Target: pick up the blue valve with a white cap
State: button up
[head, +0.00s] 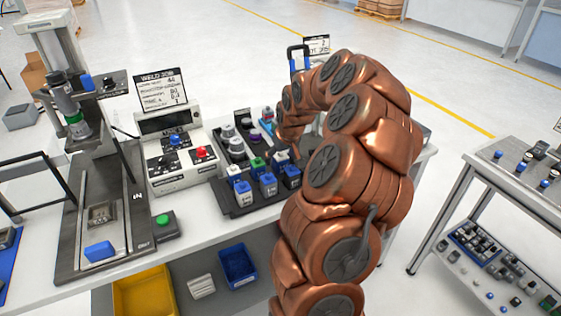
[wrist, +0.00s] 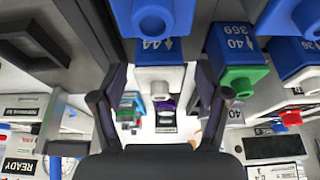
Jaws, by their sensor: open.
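In the wrist view, a blue valve with a white cap (wrist: 158,50), marked 44, sits upper middle, its white cap lying in the gap between my fingers. My gripper (wrist: 162,96) is open, with one dark finger on each side and nothing held. I cannot tell whether the fingers touch the valve. A blue valve with a green cap (wrist: 235,45) is just right of it, and another blue valve with a white end (wrist: 293,58) is farther right. In the head view, blue-and-white valves (head: 243,192) stand at the tray's front; my arm hides most of the gripper.
The dark tray (head: 232,210) holds several valves and round grey parts close together. A control box with a red button (head: 180,180) stands to its left, beside a press stand (head: 75,200). Another blue valve (wrist: 155,15) fills the wrist view's top. A second table (head: 520,195) is at right.

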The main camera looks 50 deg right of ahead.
jog(key=shift+w+f, duration=0.1)
jog(key=shift+f, duration=0.2)
jog(key=shift+d, duration=0.1)
jog(key=c, duration=1.3)
jog(key=shift+r, duration=0.15)
